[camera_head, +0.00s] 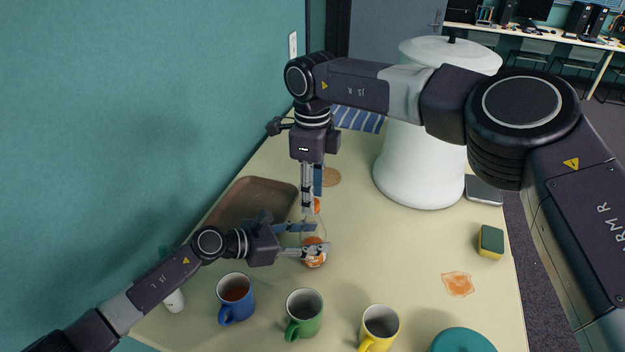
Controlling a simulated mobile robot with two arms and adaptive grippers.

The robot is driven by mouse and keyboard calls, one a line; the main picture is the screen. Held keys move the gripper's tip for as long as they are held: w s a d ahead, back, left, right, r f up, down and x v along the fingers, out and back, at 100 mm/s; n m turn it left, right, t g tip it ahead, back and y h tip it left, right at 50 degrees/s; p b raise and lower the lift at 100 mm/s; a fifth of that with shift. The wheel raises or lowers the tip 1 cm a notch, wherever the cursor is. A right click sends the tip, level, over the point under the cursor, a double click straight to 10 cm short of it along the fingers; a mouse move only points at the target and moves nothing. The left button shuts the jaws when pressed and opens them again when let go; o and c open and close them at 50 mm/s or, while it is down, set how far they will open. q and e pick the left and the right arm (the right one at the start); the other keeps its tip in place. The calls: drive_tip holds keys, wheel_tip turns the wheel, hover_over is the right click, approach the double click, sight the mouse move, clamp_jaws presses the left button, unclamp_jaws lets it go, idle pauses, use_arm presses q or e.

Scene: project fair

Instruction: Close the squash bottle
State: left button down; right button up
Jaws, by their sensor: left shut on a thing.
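The squash bottle (314,259) stands on the table with an orange label or content low on its body. My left gripper (308,239) reaches in from the left and is shut on the bottle. A small orange piece, seemingly the cap (317,205), shows above the bottle, by the fingertips of my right gripper (311,208). The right gripper points straight down over the bottle. Its fingers partly hide the orange piece, so I cannot tell whether they grip it or whether it sits on the bottle's neck.
A brown tray (250,204) lies behind my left arm. Blue (237,299), green (304,314) and yellow (380,327) mugs stand in front. A large white dispenser (420,165) stands behind right. A sponge (491,241) and an orange spill (458,284) lie at right. The table's centre right is clear.

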drive_tip(key=shift+f, duration=0.4)
drive_tip(key=shift+c, duration=0.2)
clamp_jaws()
drive_tip(key=m, duration=0.5)
drive_tip(key=shift+o, duration=1)
unclamp_jaws()
wheel_tip(320, 180, up, 12)
